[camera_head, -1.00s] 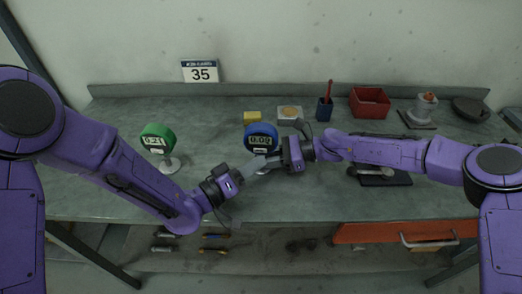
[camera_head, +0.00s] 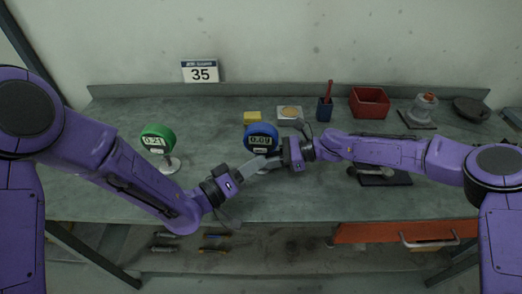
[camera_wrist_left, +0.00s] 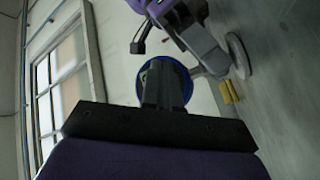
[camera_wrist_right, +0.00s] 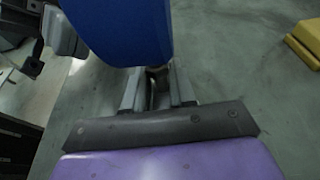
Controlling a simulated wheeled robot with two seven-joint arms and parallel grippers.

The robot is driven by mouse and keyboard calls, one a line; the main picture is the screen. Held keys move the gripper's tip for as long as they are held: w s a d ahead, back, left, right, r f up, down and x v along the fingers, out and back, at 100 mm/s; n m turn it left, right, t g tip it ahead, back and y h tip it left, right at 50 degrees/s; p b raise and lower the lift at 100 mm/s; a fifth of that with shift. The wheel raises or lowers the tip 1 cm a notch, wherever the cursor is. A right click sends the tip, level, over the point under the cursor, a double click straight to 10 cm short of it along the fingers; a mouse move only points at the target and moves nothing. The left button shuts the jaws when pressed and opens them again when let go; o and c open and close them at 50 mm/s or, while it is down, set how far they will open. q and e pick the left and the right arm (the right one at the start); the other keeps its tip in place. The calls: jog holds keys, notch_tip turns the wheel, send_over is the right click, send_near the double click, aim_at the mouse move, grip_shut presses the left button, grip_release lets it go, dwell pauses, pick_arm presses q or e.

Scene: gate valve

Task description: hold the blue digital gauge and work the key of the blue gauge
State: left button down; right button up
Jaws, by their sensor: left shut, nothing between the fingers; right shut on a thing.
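The blue digital gauge (camera_head: 261,133) stands upright on the bench in the middle, its display reading about 0.09. It fills the top of the right wrist view (camera_wrist_right: 125,28). My right gripper (camera_head: 277,160) is shut on the gauge's stem, just below the blue body. My left gripper (camera_head: 252,167) is shut and empty, its fingertips at the lower front of the gauge face. In the left wrist view the left fingers (camera_wrist_left: 165,75) cover most of the blue gauge (camera_wrist_left: 188,80). The key is hidden behind them, and I cannot tell whether they touch it.
A green gauge (camera_head: 157,138) reading 0.21 stands to the left.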

pick_arm(q)
jog(key=shift+w, duration=0.1)
dwell(0.5)
jog(key=shift+w, duration=0.35)
jog(key=shift+w, duration=0.4)
dwell(0.6)
jog(key=shift+s, duration=0.85)
jog(key=shift+s+a, duration=0.15)
jog(key=shift+s, duration=1.1)
jog(key=shift+s+a, duration=0.1)
jog(key=shift+s, duration=1.15)
